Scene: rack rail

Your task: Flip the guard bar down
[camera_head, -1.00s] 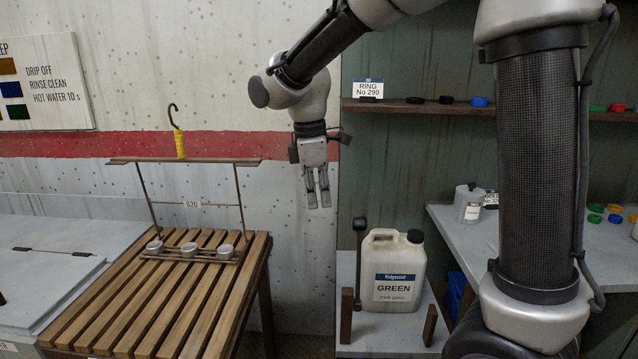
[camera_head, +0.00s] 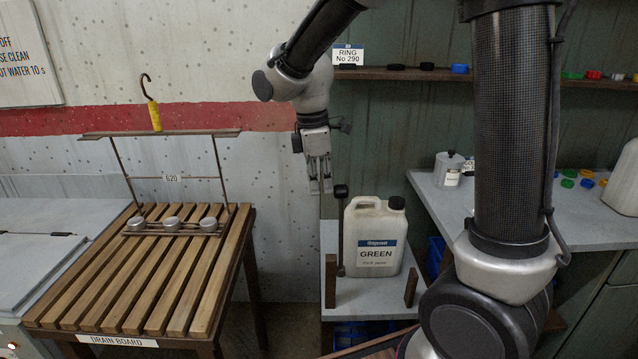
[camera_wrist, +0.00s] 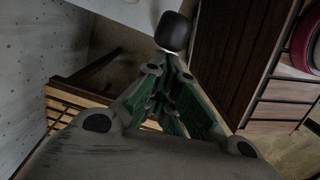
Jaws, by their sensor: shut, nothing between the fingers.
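The guard bar (camera_head: 341,232) stands upright at the left of the shelf, beside the white jug labelled GREEN (camera_head: 376,240). Its black knob (camera_head: 341,191) is at the top; the knob also shows just beyond my fingertips in the wrist view (camera_wrist: 173,31). My gripper (camera_head: 321,190) points down, shut and empty, just left of the knob and at about its height in the head view. Contact with the knob cannot be told. A short brown post (camera_head: 330,281) stands at the bar's foot, and another brown post (camera_head: 411,287) stands to the jug's right.
A slatted drain board (camera_head: 150,285) with a wire rack, small pale cups (camera_head: 172,222) and a yellow-handled hook (camera_head: 154,115) is at left. A grey counter (camera_head: 480,195) with a small container and coloured caps is at right. A narrow ledge (camera_head: 400,74) runs above.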

